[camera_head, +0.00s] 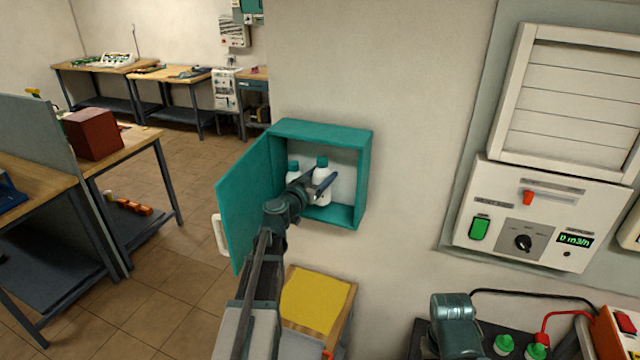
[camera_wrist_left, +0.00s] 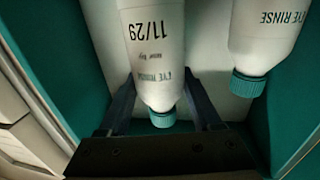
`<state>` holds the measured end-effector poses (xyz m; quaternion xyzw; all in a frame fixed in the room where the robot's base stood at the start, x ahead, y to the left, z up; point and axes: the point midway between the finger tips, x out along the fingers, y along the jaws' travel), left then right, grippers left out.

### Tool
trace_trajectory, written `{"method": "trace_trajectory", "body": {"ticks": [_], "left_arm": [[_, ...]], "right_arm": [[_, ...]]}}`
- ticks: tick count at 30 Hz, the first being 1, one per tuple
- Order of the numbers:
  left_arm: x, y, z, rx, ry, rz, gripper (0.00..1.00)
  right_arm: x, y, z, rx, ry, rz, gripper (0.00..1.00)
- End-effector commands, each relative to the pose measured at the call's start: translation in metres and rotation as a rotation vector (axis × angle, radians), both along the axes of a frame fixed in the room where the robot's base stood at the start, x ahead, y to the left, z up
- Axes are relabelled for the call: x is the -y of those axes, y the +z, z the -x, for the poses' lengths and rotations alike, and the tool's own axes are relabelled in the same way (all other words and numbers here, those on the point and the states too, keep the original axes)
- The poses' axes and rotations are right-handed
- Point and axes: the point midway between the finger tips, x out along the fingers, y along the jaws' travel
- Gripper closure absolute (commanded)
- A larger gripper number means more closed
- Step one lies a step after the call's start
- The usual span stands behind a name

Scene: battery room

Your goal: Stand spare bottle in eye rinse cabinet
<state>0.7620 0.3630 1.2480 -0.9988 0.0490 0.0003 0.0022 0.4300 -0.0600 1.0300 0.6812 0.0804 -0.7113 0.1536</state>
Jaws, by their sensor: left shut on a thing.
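The teal eye rinse cabinet (camera_head: 368,180) is on the wall, its door (camera_head: 245,205) swung open to the left. My left gripper (camera_head: 316,181) reaches inside and is shut on a white bottle (camera_head: 322,165) with a teal cap. In the left wrist view this bottle (camera_wrist_left: 155,55) shows an "EYE RINSE" and "11/29" label between the two fingers. It looks upright; I cannot tell whether its base touches the cabinet floor. A second white bottle (camera_head: 293,168) stands to its left, apart from it; it also shows in the wrist view (camera_wrist_left: 262,45). My right gripper does not show.
A yellow-topped stand (camera_head: 316,300) is below the cabinet. A control panel (camera_head: 540,220) with a green display is on the wall at right. Cables and green-capped items (camera_head: 504,344) lie at the lower right. Workbenches (camera_head: 130,160) line the left, with open tiled floor between.

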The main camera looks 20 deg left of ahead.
Motion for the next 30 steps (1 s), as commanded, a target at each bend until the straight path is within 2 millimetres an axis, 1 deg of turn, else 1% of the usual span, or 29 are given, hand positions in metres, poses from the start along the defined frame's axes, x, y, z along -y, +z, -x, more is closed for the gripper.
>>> {"method": "trace_trajectory", "body": {"ticks": [1, 3, 8, 12, 13, 15, 18, 20, 30], "left_arm": [[-0.007, -0.001, -0.01, 0.0, 0.001, 0.001, 1.0], [-0.009, -0.001, -0.013, 0.0, 0.001, 0.001, 1.0], [-0.01, -0.001, -0.013, 0.0, 0.0, 0.001, 1.0], [-0.017, -0.003, -0.024, 0.0, 0.001, 0.001, 1.0], [-0.018, -0.007, -0.026, 0.0, 0.001, 0.0, 1.0], [-0.016, -0.02, -0.022, 0.0, 0.0, 0.0, 1.0], [-0.016, -0.034, -0.022, 0.0, 0.0, 0.001, 1.0], [-0.016, -0.039, -0.022, 0.0, 0.0, 0.001, 1.0], [-0.016, -0.038, -0.022, 0.0, 0.0, 0.0, 1.0]], "right_arm": [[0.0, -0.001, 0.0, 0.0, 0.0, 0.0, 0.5], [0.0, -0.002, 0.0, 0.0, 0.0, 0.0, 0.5], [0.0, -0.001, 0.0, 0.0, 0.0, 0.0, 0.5], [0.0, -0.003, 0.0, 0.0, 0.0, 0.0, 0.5], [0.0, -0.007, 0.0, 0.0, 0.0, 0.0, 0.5], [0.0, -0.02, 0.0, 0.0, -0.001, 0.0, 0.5], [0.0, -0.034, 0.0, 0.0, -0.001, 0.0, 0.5], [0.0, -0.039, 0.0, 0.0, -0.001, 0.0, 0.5], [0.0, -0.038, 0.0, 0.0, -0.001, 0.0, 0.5]]}}
